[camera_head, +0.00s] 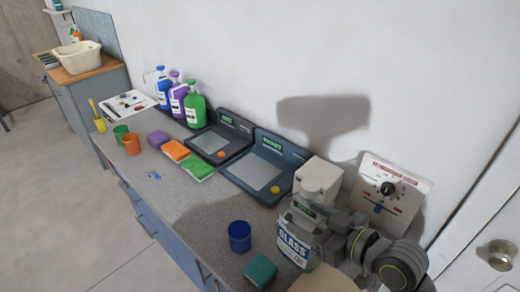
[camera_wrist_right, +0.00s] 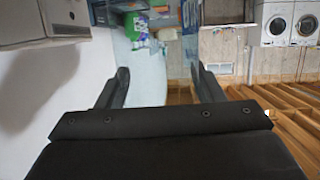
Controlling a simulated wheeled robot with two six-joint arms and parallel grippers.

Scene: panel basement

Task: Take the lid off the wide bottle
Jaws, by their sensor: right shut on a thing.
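The wide bottle (camera_head: 291,246), with a white and blue label reading GLASS, stands near the front right of the counter. My right gripper (camera_head: 308,214) is at its top, reached from the right. It is shut on what appears to be the lid, which the gripper hides. Whether the lid is still seated on the bottle cannot be told. In the right wrist view the two dark fingers (camera_wrist_right: 162,88) stand apart, and what they hold is not clear. My left gripper is not in view.
A blue cup (camera_head: 239,237) and a green block (camera_head: 260,271) stand close to the bottle's left. Behind are a white box (camera_head: 318,178), a dial panel (camera_head: 390,190) and two dark consoles (camera_head: 262,165). Several bottles (camera_head: 180,98) and sponges (camera_head: 176,150) are farther left.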

